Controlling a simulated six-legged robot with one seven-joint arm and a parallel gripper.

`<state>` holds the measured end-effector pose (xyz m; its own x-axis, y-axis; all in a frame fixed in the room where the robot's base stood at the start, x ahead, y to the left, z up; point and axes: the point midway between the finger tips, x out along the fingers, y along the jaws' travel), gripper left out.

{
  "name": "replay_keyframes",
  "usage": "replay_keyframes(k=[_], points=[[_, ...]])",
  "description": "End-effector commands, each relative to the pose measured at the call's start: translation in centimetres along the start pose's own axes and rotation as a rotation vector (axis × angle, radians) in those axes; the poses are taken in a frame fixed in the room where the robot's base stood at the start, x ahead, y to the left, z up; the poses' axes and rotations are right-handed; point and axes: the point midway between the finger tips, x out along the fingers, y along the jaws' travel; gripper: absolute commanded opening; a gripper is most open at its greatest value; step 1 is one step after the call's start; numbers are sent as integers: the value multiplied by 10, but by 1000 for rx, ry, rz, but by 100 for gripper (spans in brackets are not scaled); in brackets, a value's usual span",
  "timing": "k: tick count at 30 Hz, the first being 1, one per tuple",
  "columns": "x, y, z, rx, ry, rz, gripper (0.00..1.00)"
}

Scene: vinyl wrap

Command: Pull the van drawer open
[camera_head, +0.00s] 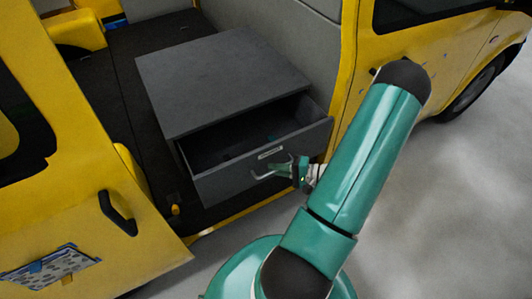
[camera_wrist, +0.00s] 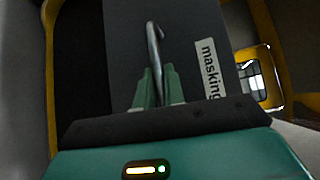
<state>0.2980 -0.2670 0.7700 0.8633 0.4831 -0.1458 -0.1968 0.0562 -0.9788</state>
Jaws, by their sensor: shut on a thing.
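The grey van drawer (camera_head: 240,165) sits in a dark grey cabinet (camera_head: 215,75) inside the yellow van. It stands partly open, and its dark interior shows in the head view. Its metal handle (camera_head: 268,173) is on the front panel, below a small white label (camera_head: 271,153). My green gripper (camera_head: 290,170) is at the handle and shut on it. In the wrist view, the fingers of my gripper (camera_wrist: 158,88) close around the handle bar (camera_wrist: 154,45), in front of the drawer front (camera_wrist: 190,30). A label reading "masking" (camera_wrist: 209,68) is beside it.
The yellow van door (camera_head: 75,180) with a black handle (camera_head: 118,213) stands open at the left. The yellow door frame (camera_head: 345,75) is close to the drawer's right side. Grey floor (camera_head: 440,200) is clear at the right.

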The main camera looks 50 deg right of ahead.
Motion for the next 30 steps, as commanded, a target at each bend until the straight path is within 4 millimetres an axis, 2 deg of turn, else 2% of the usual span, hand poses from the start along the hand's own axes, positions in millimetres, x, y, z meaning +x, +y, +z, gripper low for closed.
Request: replay_keyframes(k=[6, 12, 19, 30], points=[[-37, 10, 36, 2, 3, -2, 0], [-59, 17, 58, 0, 2, -1, 0], [-70, 20, 69, -2, 0, -2, 0], [-71, 20, 70, -2, 0, -2, 0]])
